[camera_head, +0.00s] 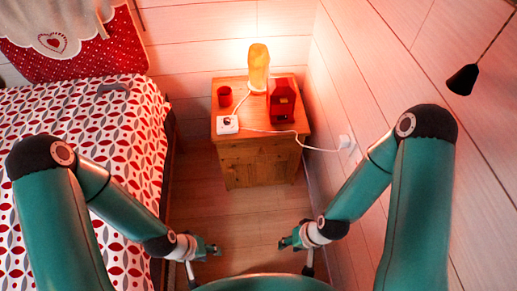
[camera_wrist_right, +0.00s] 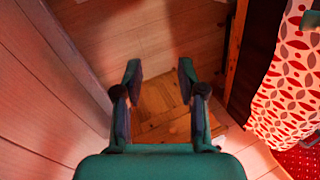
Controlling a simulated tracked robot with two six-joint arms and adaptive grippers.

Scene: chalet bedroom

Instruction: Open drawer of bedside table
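The wooden bedside table (camera_head: 262,171) stands against the back wall, near the right wall, in the head view. Its front faces me, and its drawer front (camera_head: 257,147) looks flush with the body; no handle can be made out. My left gripper (camera_head: 205,254) is in front of the table, low and to its left, empty; its parts look spread. My right gripper (camera_head: 292,245) is in front of the table, low and to its right, apart from it. In the right wrist view the right gripper (camera_wrist_right: 160,78) has its fingers wide apart with nothing held.
A lit lamp (camera_head: 258,66), a red cup (camera_head: 224,96), a red box (camera_head: 282,101) and a white socket block (camera_head: 227,125) stand on the table. A cable runs to the right wall. The bed (camera_head: 125,135) is at the left. Wooden floor (camera_head: 235,208) is clear before the table.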

